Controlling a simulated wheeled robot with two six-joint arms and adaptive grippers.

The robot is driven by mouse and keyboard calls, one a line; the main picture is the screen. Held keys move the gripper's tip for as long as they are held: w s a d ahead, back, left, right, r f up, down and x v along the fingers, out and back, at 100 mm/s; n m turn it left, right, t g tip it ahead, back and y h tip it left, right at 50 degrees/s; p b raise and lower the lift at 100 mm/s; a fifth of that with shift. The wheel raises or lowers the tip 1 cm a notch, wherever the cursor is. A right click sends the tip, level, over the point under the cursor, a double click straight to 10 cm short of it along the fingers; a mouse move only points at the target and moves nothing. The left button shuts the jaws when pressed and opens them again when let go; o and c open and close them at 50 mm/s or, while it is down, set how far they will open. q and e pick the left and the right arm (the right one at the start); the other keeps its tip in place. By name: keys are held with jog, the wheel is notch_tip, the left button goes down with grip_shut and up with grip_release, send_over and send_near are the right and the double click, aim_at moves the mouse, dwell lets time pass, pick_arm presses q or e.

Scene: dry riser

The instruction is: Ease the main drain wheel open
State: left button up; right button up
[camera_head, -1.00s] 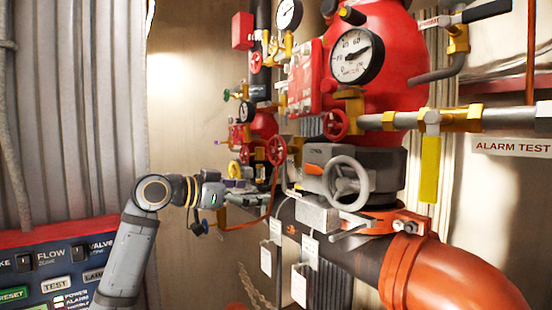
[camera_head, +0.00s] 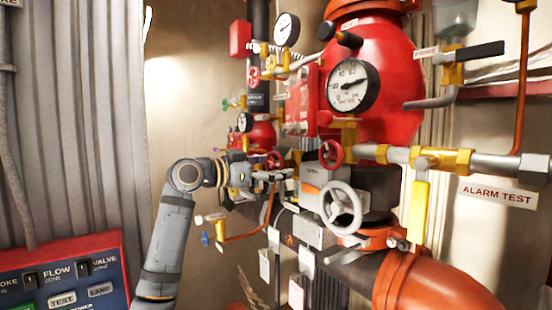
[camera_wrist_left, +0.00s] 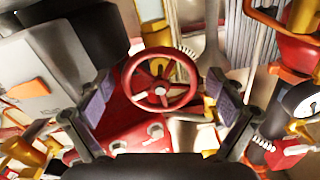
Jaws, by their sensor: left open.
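A red spoked handwheel (camera_wrist_left: 160,78) is centred ahead of my left gripper (camera_wrist_left: 163,94) in the left wrist view, between its spread fingers in the picture. A red body with bolts lies behind it. In the head view my left gripper (camera_head: 278,175) reaches in from the left, just below a small red handwheel (camera_head: 274,160). The fingers are open and look empty; contact with the wheel is not clear. A large grey handwheel (camera_head: 343,206) and another red handwheel (camera_head: 331,153) are to the right. No label shows which wheel is the main drain. My right gripper is not in view.
A pressure gauge (camera_head: 352,87) sits on the red vessel (camera_head: 395,70). A thin orange pipe with a blue knob (camera_head: 206,239) runs below my left wrist. Hanging tags and a yellow handle (camera_head: 418,210) are to the right. A control panel (camera_head: 60,275) stands at lower left.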

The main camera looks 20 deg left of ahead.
pick_arm(q)
jog(key=shift+w+d+f, duration=0.1)
jog(key=shift+w, duration=0.1)
jog(key=shift+c, duration=0.2)
jog(key=c, duration=1.1)
jog(key=shift+c, duration=0.2)
jog(key=n, duration=0.3)
jog(key=shift+n+p, duration=0.7)
jog(key=shift+n, duration=2.2)
